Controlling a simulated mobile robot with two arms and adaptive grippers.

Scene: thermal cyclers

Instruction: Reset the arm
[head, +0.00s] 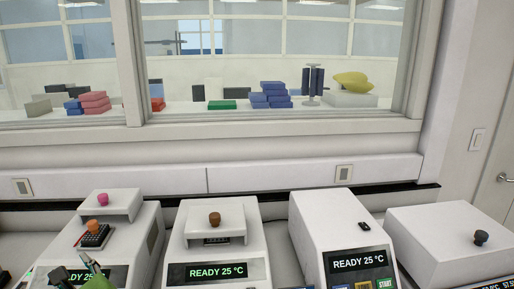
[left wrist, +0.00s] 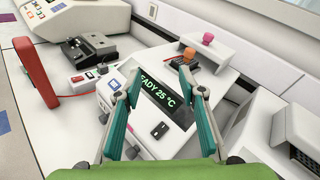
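My left gripper (head: 75,264) comes in at the bottom left of the head view, in front of the leftmost thermal cycler (head: 140,225). In the left wrist view its two teal fingers (left wrist: 158,85) are spread apart with nothing between them. Behind them is the same cycler's display (left wrist: 165,98), reading 25 °C. That cycler's lid (head: 115,203), with a pink knob, is raised, and a dark block with an orange knob (head: 92,227) shows below it. My right gripper is not in either view.
A window ledge runs behind. In the left wrist view, a red upright part (left wrist: 38,75) stands at left.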

